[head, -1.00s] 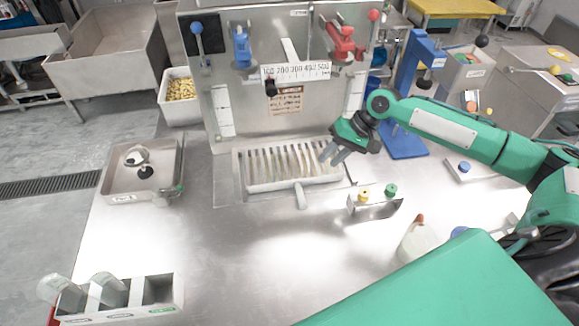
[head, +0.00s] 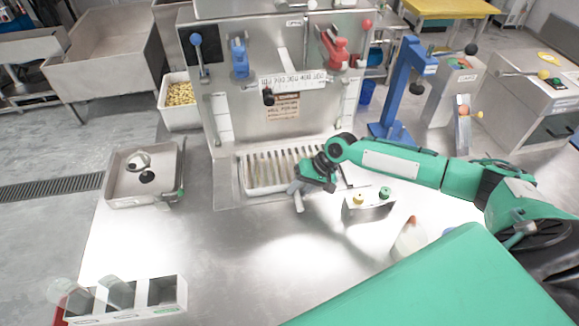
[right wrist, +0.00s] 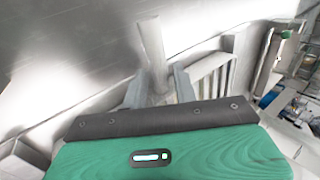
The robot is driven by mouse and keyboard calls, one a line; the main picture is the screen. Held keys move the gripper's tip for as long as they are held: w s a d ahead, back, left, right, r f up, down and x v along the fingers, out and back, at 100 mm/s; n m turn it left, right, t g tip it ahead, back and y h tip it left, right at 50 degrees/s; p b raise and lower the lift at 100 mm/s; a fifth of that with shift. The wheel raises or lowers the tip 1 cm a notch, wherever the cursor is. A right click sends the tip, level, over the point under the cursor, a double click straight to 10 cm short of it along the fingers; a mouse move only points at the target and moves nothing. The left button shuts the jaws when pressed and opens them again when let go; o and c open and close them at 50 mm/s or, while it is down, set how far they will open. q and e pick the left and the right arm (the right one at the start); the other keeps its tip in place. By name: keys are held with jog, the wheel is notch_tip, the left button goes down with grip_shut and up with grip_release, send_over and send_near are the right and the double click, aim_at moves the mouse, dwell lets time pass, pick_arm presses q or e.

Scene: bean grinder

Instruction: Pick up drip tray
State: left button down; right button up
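The drip tray (head: 262,172) is a pale slotted tray with a bar handle (head: 299,203) at its front. It sits in the recess at the foot of the steel machine. My right gripper (head: 292,188) is over the tray's front edge at the handle and hides part of its right side. In the right wrist view, the gripper's two fingers (right wrist: 159,88) are apart. The handle (right wrist: 152,45) extends between and past them, and the tray's slots (right wrist: 210,75) are on the right. I cannot tell whether the fingers touch the handle. My left gripper is not in view.
The machine (head: 280,108) stands right behind the tray. A small block with yellow and green knobs (head: 368,206) is close on the right. A steel pan (head: 122,187) lies left, a cup holder (head: 160,292) front left. The table's middle front is clear.

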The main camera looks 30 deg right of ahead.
jog(key=shift+f, duration=0.1)
jog(key=shift+c, duration=0.4)
grip_shut()
